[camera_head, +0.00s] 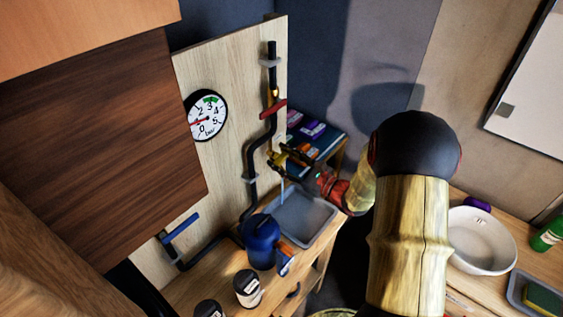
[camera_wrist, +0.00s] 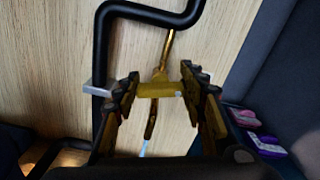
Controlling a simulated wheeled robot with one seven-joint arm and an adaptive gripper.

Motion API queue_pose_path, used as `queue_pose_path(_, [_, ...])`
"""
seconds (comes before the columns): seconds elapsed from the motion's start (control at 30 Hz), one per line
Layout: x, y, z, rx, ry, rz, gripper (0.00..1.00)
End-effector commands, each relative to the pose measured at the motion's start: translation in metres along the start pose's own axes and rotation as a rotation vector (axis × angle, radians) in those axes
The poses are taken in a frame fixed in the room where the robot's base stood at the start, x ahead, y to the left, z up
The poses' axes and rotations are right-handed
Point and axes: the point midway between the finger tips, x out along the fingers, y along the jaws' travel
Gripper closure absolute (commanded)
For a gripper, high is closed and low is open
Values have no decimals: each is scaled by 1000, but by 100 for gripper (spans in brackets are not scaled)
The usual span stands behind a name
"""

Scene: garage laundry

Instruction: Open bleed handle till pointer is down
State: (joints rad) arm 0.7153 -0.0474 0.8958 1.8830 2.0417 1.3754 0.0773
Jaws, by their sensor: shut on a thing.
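The round pressure gauge (camera_head: 206,116) hangs on a wooden panel in the head view, with a green mark near its top. Its red pointer seems to point left, a little downward; the exact reading is too small to tell. My gripper (camera_head: 283,158) is at the pipe right of the panel. In the wrist view my gripper (camera_wrist: 160,90) is shut on the yellow bleed handle (camera_wrist: 158,88), one finger at each end. A brass spout below it has a thin pale-blue stream (camera_wrist: 146,148), also visible over the grey basin (camera_head: 302,217) in the head view.
A red handle (camera_head: 273,109) sits higher on the black pipe (camera_head: 251,165), and a blue handle (camera_head: 180,228) lower left. A blue jug (camera_head: 261,240) and jars (camera_head: 247,288) stand on the bench. Boxes on a shelf (camera_head: 318,133) are behind my gripper.

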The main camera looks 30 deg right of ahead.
Motion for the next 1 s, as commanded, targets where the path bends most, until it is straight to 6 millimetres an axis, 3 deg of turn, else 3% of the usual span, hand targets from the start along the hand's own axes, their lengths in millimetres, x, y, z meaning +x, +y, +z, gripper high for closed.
queue_pose_path(0.5, [0, 3, -3, -438, -2, -1, 84])
queue_pose_path(1.0, [0, 4, -2, -610, -1, 1, 84])
